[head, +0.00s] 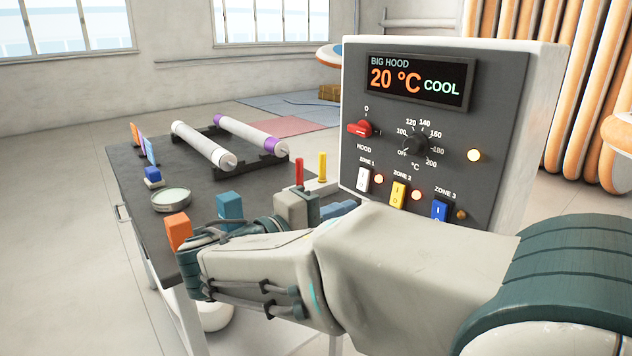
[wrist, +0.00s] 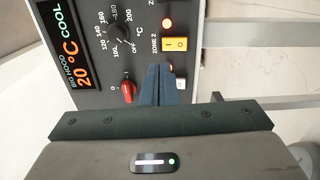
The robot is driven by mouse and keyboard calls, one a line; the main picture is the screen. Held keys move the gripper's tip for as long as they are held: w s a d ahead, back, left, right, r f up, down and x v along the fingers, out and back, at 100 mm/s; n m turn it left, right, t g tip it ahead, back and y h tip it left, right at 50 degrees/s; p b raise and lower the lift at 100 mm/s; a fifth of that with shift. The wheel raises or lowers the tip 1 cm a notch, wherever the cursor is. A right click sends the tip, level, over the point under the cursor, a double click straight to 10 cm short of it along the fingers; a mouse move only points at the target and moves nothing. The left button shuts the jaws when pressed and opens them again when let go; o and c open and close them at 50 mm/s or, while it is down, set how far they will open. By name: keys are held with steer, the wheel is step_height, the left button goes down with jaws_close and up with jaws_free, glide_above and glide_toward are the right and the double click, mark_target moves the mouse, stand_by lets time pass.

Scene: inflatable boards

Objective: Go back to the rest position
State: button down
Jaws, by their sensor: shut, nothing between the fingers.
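My gripper (head: 340,208) is in front of the hood control panel (head: 350,85) at its lower left, beside the switches. In the wrist view my gripper (wrist: 165,70) shows its dark blue fingers together with nothing between them, pointing at the panel (wrist: 90,15). My arm reaches in from the right and bends back near the table's front edge. Whether the fingertips touch the panel is hard to tell. The display (head: 418,82) reads "BIG HOOD 20 °C COOL". The red hood knob (head: 360,128) points at 0, and the dial (head: 415,145) is near OFF.
A dark table (head: 130,185) holds two rolls (head: 203,146), a round dish (head: 171,199), an orange block (head: 178,230) and a teal block (head: 230,207). Zone switches, white (head: 363,179), yellow (head: 398,194) and blue (head: 439,211), line the panel's lower part. Floor is free at left.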

steer(key=s+d+m+g+y+p, duration=0.2)
steer(key=s+d+g+y+p, duration=0.5)
steer(key=d+p, duration=0.4)
steer(key=s+a+r+m+y+p, duration=0.2)
steer(key=s+m+y+p, duration=0.3)
steer(key=y+p, duration=0.3)
steer(key=s+p, duration=0.1)
steer(key=p, duration=0.2)
steer(key=shift+s+a+r, duration=0.15)
steer(key=shift+r, duration=0.1)
steer(key=shift+a, duration=0.1)
